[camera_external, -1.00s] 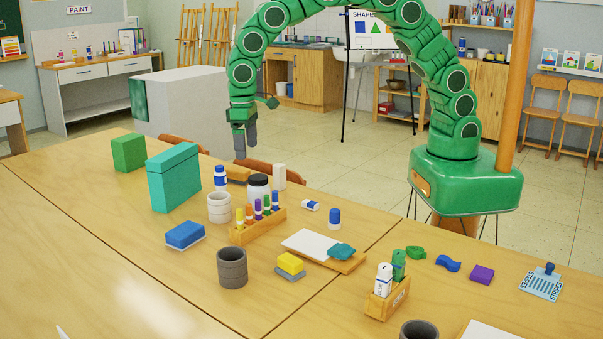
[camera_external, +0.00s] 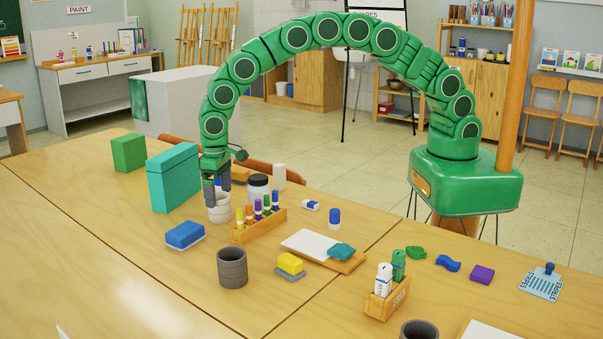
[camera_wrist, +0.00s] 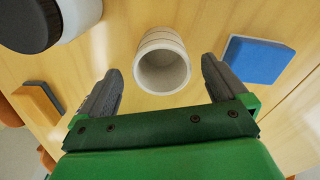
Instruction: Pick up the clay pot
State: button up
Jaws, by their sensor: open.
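A pale ringed clay pot (camera_external: 219,212) stands upright on the table beside the marker rack. In the wrist view the pot (camera_wrist: 163,62) shows its open, empty mouth, lying ahead of and between the fingertips. My gripper (camera_external: 215,192) is low over this pot, with its fingers open. In the wrist view my gripper (camera_wrist: 158,72) has clear gaps on both sides of the pot, and holds nothing. In the external view a finger hides part of the pot's rim. A dark grey ringed pot (camera_external: 232,268) stands nearer the front.
A marker rack (camera_external: 260,228) and a black-lidded jar (camera_external: 258,187) stand to the right. A teal box (camera_external: 174,180) is at the left, a blue eraser (camera_external: 184,235) in front. Another dark pot (camera_external: 419,330) is at the bottom edge.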

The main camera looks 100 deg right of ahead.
aim_at(219, 208)
jog(key=shift+f, duration=2.75)
jog(key=c, duration=1.2)
jog(key=shift+w+r, duration=0.1)
jog(key=shift+r, duration=1.5)
jog(key=s+d+r, duration=0.1)
jog(key=s+r, duration=0.9)
jog(key=s, duration=0.4)
jog(key=shift+d, duration=0.4)
